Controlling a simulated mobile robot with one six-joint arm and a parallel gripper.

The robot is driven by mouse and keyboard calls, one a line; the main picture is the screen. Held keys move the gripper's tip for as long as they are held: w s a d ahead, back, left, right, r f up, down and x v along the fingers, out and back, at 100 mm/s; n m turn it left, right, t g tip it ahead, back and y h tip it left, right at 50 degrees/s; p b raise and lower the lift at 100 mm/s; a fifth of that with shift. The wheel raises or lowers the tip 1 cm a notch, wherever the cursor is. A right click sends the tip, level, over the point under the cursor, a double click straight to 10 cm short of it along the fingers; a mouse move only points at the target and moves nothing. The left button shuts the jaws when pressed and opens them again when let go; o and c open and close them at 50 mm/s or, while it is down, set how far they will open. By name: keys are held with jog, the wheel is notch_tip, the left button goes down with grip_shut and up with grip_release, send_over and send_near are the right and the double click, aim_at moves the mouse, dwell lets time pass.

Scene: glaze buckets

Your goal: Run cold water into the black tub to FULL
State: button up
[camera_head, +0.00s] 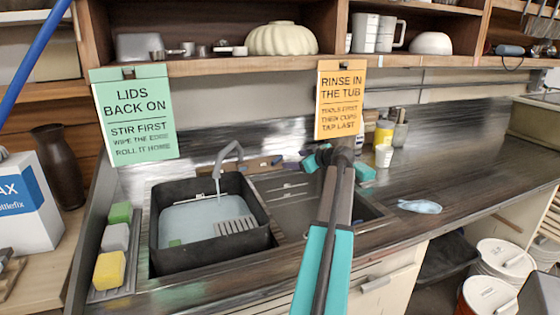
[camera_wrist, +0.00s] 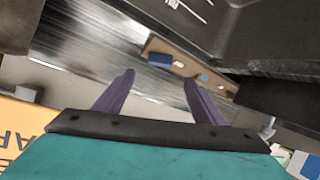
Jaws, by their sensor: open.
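The black tub (camera_head: 157,258) sits at the left of the counter, with pale blue water inside. A grey tap (camera_head: 232,150) arches over its back edge, and a thin stream (camera_head: 218,186) seems to fall from the spout. A dark basin (camera_head: 330,200) to its right has pale marks on its back left part; I cannot read them. My gripper (camera_head: 293,161) is behind this basin, right of the tap, near the back wall. In the wrist view my gripper (camera_wrist: 158,82) is open, its purple fingers apart with nothing between them. A brown strip with a blue piece (camera_wrist: 160,60) lies beyond the fingertips.
Green, grey and yellow blocks (camera_head: 109,270) stand left of the tub. A green sign (camera_head: 136,115) and an orange sign (camera_head: 340,100) hang from the shelf. A yellow container (camera_head: 383,134) and a cup (camera_head: 384,156) stand at the back. The right counter is mostly clear, except a blue cloth-like item (camera_head: 419,206).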

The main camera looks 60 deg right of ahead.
aim_at(279, 159)
jog(key=p+x, duration=0.1)
jog(key=x, duration=1)
jog(key=shift+w+p, duration=0.3)
jog(key=shift+p, duration=0.05)
jog(key=shift+f, duration=0.1)
jog(key=c, duration=1.1)
